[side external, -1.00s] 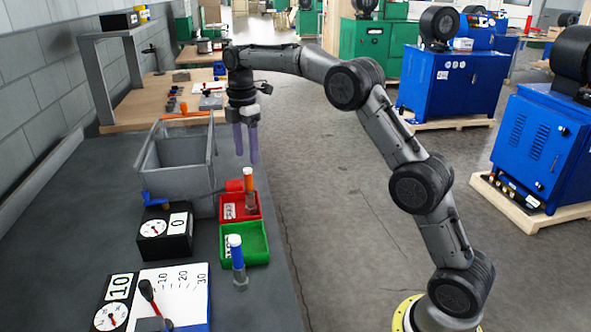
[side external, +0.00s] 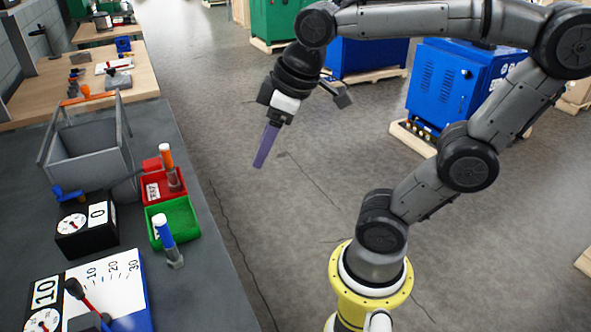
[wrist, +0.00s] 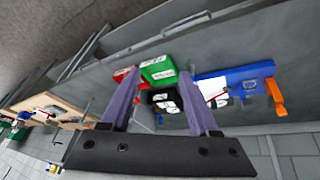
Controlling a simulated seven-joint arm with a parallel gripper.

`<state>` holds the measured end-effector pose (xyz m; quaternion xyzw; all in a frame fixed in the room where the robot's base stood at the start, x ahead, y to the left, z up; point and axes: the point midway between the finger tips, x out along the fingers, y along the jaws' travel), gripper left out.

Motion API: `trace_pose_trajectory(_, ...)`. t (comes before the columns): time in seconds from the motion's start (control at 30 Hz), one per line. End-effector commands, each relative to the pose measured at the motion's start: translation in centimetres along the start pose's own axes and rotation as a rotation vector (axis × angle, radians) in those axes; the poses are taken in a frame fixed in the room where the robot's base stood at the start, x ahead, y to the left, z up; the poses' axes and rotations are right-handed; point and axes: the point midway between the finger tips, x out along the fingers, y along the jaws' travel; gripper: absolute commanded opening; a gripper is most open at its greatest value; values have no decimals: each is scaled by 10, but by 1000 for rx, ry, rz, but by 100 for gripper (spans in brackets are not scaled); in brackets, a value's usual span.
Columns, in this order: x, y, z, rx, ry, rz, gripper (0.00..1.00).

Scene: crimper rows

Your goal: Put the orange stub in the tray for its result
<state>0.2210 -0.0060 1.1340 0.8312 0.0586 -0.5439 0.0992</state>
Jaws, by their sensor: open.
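The orange stub (side external: 166,156), an upright rod with an orange top and a duller lower part, stands at the red tray (side external: 149,190); its foot appears to be inside. The green tray (side external: 183,218) adjoins the red one on the near side. My gripper (side external: 258,166) hangs tilted over the floor, right of the bench and apart from the stub and trays. In the wrist view my gripper (wrist: 158,74) has its purple fingers spread with nothing held. The red tray (wrist: 121,73) and green tray (wrist: 158,68) show beyond the fingers; I cannot make out the stub there.
A blue-topped stub (side external: 162,230) stands by the green tray's near corner. A grey bin (side external: 88,172) stands behind the trays. A black dial box (side external: 73,240) reading 0 and a lever scale board (side external: 130,285) are left and near.

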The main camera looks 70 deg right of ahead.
Motion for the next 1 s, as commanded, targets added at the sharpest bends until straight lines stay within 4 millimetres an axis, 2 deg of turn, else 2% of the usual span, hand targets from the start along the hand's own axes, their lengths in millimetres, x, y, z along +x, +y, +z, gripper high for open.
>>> trace_pose_trajectory(0.03, 2, -7, 18, 50, 22, 2, 61)
trace_pose_trajectory(0.1, 6, -13, 37, 117, 45, 2, 61)
trace_pose_trajectory(0.2, 12, -18, 56, 187, 68, 1, 61)
trace_pose_trajectory(0.3, 15, -21, 64, 222, 80, -1, 61)
trace_pose_trajectory(1.0, 16, -22, 66, 232, 80, -1, 61)
